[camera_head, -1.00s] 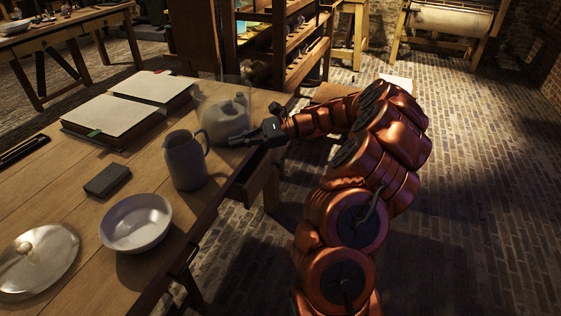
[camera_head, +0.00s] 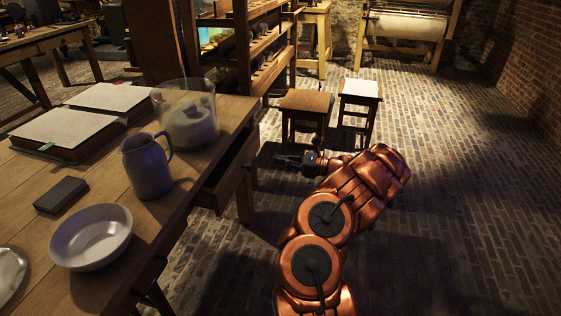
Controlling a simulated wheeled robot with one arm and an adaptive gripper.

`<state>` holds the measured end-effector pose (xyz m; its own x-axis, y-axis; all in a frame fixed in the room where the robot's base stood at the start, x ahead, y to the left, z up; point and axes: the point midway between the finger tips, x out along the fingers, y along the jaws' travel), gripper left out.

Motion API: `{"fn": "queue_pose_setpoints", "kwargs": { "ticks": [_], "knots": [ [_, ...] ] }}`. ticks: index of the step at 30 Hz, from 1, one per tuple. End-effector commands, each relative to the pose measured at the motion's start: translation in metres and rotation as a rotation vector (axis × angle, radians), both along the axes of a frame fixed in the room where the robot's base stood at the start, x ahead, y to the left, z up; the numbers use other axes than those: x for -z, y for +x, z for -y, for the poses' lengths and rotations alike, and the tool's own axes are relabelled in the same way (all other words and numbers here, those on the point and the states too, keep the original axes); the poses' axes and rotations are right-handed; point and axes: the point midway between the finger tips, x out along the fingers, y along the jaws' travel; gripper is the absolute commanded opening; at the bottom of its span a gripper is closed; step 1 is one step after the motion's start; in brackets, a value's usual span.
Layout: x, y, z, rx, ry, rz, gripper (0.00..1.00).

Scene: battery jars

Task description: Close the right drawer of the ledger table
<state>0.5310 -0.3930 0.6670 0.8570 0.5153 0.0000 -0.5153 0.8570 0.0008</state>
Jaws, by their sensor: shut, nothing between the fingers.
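The ledger table (camera_head: 188,212) runs along the left, with its long side facing my arm. Its right drawer (camera_head: 232,172) is under the tabletop near the far right corner and appears to stand partly out, with a dark gap above its front. How far out it is, I cannot tell exactly. My gripper (camera_head: 279,160) is shut and empty. It is to the right of the drawer in the picture, apart from it, over the floor, pointing left toward the table.
On the table are a blue-grey jug (camera_head: 147,166), a glass jar (camera_head: 187,108) with pale contents, a white bowl (camera_head: 91,238), a dark box (camera_head: 61,195) and an open book (camera_head: 66,130). Two stools (camera_head: 306,103) (camera_head: 360,90) stand beyond my arm. Brick floor at right is clear.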

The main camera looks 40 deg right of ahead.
Motion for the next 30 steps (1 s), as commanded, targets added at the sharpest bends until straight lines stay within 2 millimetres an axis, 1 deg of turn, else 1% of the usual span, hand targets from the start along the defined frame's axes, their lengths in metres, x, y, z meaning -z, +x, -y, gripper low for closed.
{"fn": "queue_pose_setpoints", "kwargs": {
  "ticks": [1,12,18,24,30],
  "knots": [
    [0.001,0.008,-0.006,-0.004,0.001,0.002,0.00],
    [0.002,0.063,-0.040,-0.005,0.001,0.000,0.00],
    [0.001,0.085,-0.052,-0.003,-0.001,0.000,0.00],
    [0.000,0.094,-0.057,-0.002,-0.001,0.001,0.00],
    [0.000,0.095,-0.058,-0.001,-0.001,0.001,0.00]
  ]
}}
